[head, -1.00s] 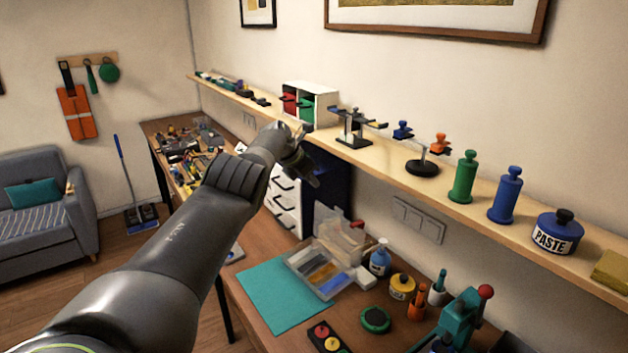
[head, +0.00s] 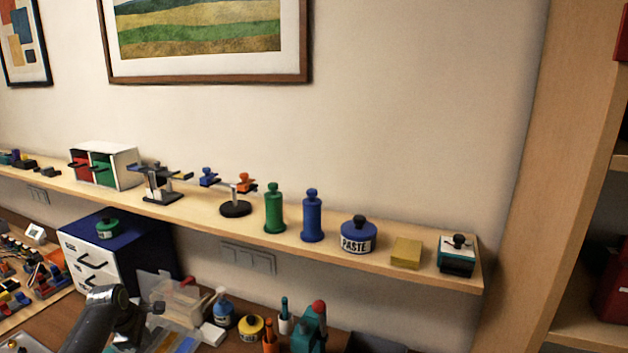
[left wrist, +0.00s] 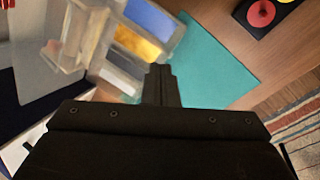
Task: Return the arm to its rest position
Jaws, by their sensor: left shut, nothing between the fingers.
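My left arm comes in at the lower left of the head view. Its gripper (head: 132,328) is low over the bench, in front of the clear parts box (head: 160,285). In the left wrist view the fingers (left wrist: 160,84) are together and empty, pointing over the clear compartment box (left wrist: 112,50) and the teal mat (left wrist: 205,68). The gripper appears apart from both. My right gripper is in neither view.
A long wall shelf (head: 400,268) carries several jars and tools, including a paste pot (head: 359,236). Below stand a white drawer unit (head: 85,262), a blue bottle (head: 222,312) and a yellow pot (head: 250,328). A tall bookcase (head: 545,200) stands at right.

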